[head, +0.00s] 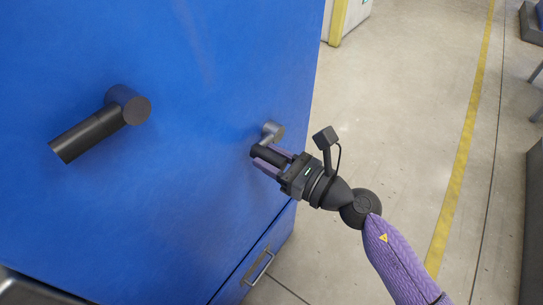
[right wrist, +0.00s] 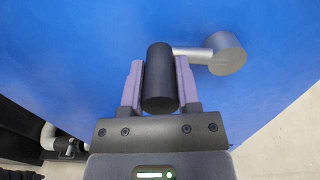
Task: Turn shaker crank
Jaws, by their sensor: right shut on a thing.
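The shaker crank on the right of the blue front has a grey hub and arm (head: 273,132) and a black cylindrical handle (right wrist: 160,78). My right gripper (head: 270,162) is shut on the black handle, with one purple finger on each side of it. In the right wrist view the handle stands between the fingers (right wrist: 159,85), and the grey arm runs right to the round grey hub (right wrist: 227,53). In the head view the fingers partly hide the handle. My left gripper is not in view.
A larger black crank-like handle (head: 100,128) sticks out of the blue panel (head: 215,60) at the left. A drawer with a metal pull (head: 258,268) is below. Open floor (head: 400,110) with a yellow line lies to the right.

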